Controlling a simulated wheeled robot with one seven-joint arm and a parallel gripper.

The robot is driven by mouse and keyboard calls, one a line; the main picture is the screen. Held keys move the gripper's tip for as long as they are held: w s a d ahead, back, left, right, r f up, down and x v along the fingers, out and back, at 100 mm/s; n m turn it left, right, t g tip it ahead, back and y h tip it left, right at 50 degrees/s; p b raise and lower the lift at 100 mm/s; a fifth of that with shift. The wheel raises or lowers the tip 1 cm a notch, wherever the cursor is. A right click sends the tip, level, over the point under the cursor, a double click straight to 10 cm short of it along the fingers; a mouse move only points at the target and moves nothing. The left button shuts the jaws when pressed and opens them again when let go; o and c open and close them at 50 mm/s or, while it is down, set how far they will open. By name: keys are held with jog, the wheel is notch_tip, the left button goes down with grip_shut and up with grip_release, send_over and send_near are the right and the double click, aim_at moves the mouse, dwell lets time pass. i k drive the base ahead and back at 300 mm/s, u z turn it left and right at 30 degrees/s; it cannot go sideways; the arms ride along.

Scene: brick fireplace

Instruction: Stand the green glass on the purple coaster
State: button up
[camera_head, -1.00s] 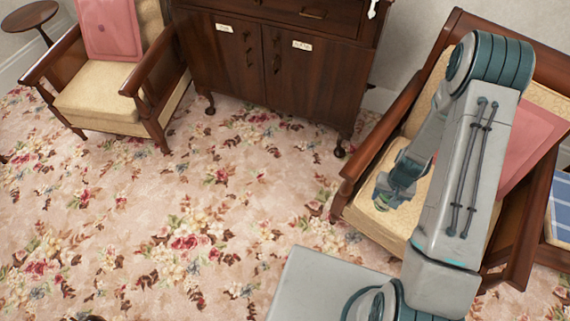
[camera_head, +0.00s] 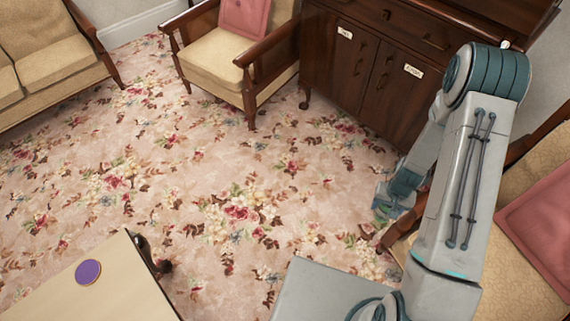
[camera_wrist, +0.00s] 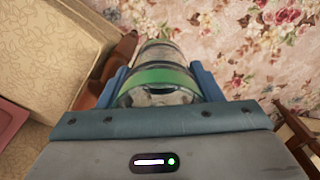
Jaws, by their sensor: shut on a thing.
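My gripper (camera_wrist: 162,90) is shut on the green glass (camera_wrist: 160,78), a clear glass with a green band, held between the two blue fingers in the wrist view. In the head view my gripper (camera_head: 385,210) is at the right, over the carpet beside an armchair, and a small bit of green shows at it. The purple coaster (camera_head: 88,272) is a round disc lying flat on a pale table at the lower left of the head view. Nothing stands on it. My gripper is well to the right of the coaster and apart from it.
Armchairs stand at the top (camera_head: 215,60) and right (camera_head: 525,170), with a dark wooden cabinet (camera_head: 350,75) between. A sofa (camera_head: 50,65) is at upper left. Open flowered carpet (camera_head: 190,190) fills the middle.

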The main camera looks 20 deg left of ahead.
aim_at(87, 272)
jog(key=u, duration=1.15)
jog(key=i, duration=1.75)
jog(key=u, duration=3.2)
jog(key=i, duration=1)
jog(key=z, duration=0.05)
